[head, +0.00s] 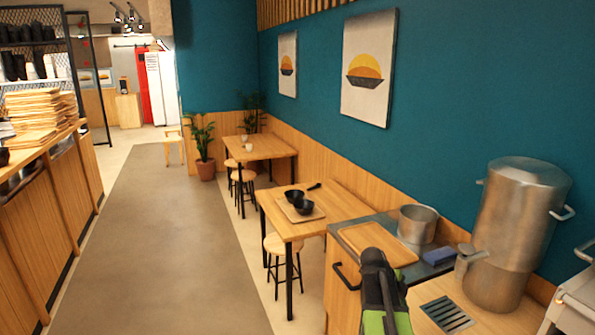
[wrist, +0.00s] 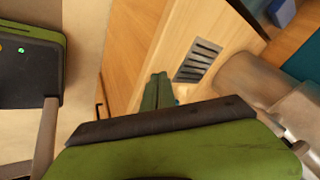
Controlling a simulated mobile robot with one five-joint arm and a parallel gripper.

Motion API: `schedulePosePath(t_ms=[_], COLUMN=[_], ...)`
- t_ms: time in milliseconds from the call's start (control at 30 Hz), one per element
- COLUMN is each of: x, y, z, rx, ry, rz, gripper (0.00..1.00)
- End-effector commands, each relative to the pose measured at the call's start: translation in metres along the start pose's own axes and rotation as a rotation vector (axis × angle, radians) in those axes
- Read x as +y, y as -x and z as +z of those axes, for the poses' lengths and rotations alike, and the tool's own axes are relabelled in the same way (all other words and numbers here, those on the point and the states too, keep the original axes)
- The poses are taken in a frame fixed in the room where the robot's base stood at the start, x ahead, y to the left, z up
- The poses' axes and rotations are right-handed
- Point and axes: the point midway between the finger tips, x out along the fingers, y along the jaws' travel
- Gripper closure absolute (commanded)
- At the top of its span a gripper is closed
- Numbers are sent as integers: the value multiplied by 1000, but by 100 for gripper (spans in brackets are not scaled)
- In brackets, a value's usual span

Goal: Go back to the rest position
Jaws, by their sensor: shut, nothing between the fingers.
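My gripper (wrist: 158,82) shows in the wrist view as two green fingers side by side, shut with nothing between them. In the head view, a black and green part of my arm rises from the bottom edge in front of the counter; the fingertips cannot be made out there.
A wooden board (head: 375,243), steel pot (head: 417,225), blue block (head: 438,257) and tall steel urn (head: 517,225) stand on the right counter. A table (head: 335,197) holds a tray (head: 291,213) with black bowls (head: 297,200). Grey floor (head: 165,240) is clear at left.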

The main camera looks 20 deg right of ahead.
Motion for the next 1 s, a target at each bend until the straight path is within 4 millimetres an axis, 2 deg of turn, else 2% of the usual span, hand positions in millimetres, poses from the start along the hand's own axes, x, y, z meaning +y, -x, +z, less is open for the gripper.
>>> schedulePosePath(t_ms=[33, 100, 167, 200, 267, 300, 400, 433, 567, 700, 833, 1000], x=[22, 54, 86, 110, 148, 176, 234, 246, 273, 282, 283, 283], y=[21, 48, 72, 88, 111, 126, 153, 158, 166, 170, 170, 170], z=[35, 81, 116, 137, 165, 181, 203, 205, 203, 205, 205, 205], rx=[-44, -108, -166, -207, -272, -319, -437, -470, -589, -643, -641, -639], ry=[101, 281, 461, 597, 827, 999, 1436, 1552, 1974, 2275, 2392, 2406], rz=[-6, -10, -12, -17, -28, -39, -84, -101, -193, -294, -338, -343], gripper=[100, 100, 100, 100, 100, 100, 100, 100, 100, 100, 100, 100])
